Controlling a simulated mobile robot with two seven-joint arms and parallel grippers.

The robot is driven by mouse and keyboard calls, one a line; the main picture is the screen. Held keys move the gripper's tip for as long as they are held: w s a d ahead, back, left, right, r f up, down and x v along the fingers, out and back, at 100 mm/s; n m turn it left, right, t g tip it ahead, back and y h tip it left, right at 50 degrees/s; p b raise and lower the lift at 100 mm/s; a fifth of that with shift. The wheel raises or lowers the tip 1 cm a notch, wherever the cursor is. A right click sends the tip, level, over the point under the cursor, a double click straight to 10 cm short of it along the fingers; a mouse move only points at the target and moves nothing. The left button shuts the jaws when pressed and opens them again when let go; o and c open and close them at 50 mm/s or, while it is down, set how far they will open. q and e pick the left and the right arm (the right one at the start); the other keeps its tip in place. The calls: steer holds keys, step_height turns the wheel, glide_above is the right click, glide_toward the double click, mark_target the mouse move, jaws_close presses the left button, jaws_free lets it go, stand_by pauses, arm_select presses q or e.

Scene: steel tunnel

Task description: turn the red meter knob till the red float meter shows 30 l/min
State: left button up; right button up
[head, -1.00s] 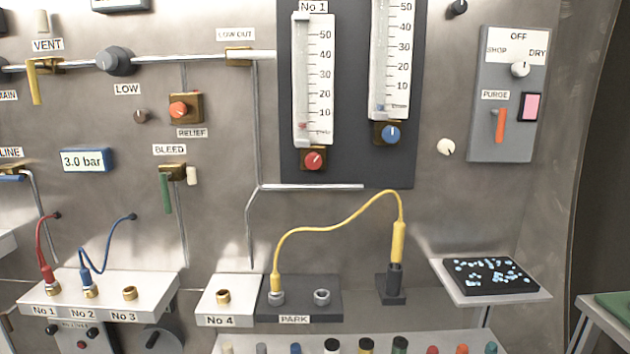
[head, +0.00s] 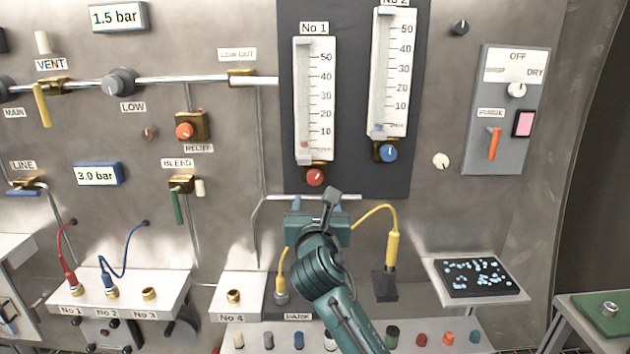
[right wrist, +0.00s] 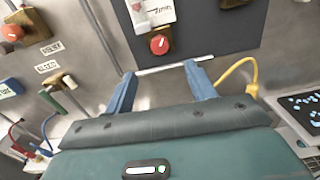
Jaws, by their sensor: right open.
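The red meter knob (head: 315,177) sits at the foot of the No 1 float meter (head: 315,100). It also shows in the right wrist view (right wrist: 159,44), beyond and between the fingertips. The red float (head: 305,145) rests low in its tube, below the 10 mark. My right gripper (head: 314,203) is just below the red knob in the head view. My left gripper is not in view.
The blue knob (head: 386,151) of the No 2 meter is close by on the right. A thin horizontal pipe (head: 345,196) runs below the knobs. A yellow hose (head: 372,212) loops beside my right arm.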

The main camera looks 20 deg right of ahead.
mark_target(315, 178)
steer(key=x, duration=1.1)
steer(key=shift+w, duration=0.15)
steer(key=shift+c, duration=0.5)
steer(key=shift+f, duration=0.1)
steer(key=c, duration=0.9)
